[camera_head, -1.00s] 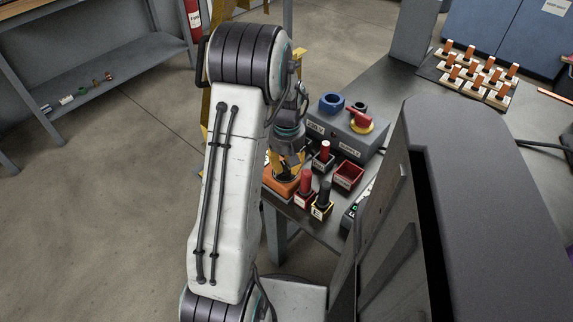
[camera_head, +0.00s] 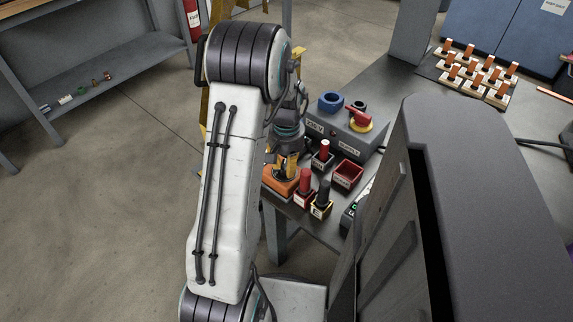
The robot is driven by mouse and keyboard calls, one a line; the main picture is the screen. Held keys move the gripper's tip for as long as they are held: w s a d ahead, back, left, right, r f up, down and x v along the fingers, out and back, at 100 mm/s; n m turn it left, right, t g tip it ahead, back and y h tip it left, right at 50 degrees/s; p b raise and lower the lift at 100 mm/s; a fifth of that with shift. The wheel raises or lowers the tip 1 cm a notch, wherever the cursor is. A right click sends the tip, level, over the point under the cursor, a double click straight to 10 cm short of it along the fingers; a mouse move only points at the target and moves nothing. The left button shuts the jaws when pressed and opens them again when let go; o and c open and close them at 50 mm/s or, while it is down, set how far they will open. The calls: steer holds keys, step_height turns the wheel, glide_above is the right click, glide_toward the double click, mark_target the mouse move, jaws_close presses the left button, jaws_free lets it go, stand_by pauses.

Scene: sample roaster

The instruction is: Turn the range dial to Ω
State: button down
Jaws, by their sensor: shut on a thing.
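An orange meter (camera_head: 279,187) lies on the grey bench, partly hidden behind my arm. My gripper (camera_head: 287,176), with yellow-orange fingers, points down onto the top of the meter. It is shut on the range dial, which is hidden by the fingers. I cannot read the Ω mark or which setting the dial points to.
Red (camera_head: 304,188) and black (camera_head: 322,199) probes stand in small holders close to the right of the meter. A small red bin (camera_head: 348,175) and a grey supply box (camera_head: 345,132) with a red-yellow switch are behind. A dark panel (camera_head: 400,220) blocks the right.

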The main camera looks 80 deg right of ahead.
steer(key=shift+a+f, duration=0.1)
stand_by(0.3)
steer(key=c, duration=1)
jaws_free()
steer(key=shift+o, duration=0.2)
steer(key=shift+r, duration=0.2)
step_height(320, 180, up, 12)
steer(key=shift+f, duration=0.15)
